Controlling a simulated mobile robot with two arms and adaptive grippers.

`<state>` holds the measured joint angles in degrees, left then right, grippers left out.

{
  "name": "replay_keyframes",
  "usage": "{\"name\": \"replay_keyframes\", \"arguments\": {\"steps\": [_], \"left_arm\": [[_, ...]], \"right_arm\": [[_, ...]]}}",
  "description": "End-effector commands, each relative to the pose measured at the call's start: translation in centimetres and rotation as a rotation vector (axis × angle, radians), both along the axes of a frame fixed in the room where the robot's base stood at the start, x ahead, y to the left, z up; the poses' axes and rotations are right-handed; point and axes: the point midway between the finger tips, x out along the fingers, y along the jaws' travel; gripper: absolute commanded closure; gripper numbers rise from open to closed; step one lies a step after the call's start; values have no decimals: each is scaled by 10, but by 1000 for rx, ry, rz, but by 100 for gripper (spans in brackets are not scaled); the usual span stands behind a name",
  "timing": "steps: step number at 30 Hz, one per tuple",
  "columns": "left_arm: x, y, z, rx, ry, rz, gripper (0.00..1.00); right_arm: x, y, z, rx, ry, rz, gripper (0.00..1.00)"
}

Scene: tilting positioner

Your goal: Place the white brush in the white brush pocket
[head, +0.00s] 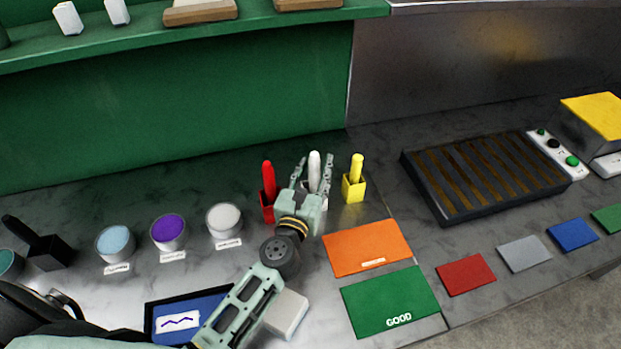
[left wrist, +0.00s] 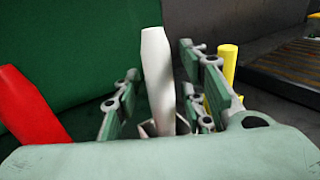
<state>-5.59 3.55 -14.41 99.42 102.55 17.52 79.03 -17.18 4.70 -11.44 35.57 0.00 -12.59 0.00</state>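The white brush (head: 314,164) stands upright with its handle up, between the red and yellow brushes. In the left wrist view the white brush (left wrist: 157,68) leans slightly. Its lower end meets the white pocket (left wrist: 150,129), mostly hidden behind my gripper; how deep it sits cannot be told. My left gripper (head: 315,158) is around the brush, one finger on each side. In the left wrist view the left gripper (left wrist: 160,62) is open, with gaps between its fingers and the handle. My right gripper is not in view.
A red brush (head: 268,175) in a red pocket is close on the left, a yellow brush (head: 356,168) in a yellow pocket (head: 354,190) on the right. Paint cups (head: 224,221) stand further left. An orange mat (head: 367,247) and green GOOD mat (head: 391,303) lie nearer.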

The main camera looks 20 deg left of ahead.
Motion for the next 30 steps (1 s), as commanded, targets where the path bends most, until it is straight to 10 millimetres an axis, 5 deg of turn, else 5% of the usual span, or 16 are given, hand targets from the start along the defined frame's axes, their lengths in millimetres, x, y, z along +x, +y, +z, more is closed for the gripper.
{"name": "replay_keyframes", "arguments": {"steps": [18, 30], "left_arm": [[-106, -5, -1, 0, 1, 0, 62], [-120, -5, 3, 0, -1, 0, 62]], "right_arm": [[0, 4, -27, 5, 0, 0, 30], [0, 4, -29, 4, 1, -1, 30]]}}
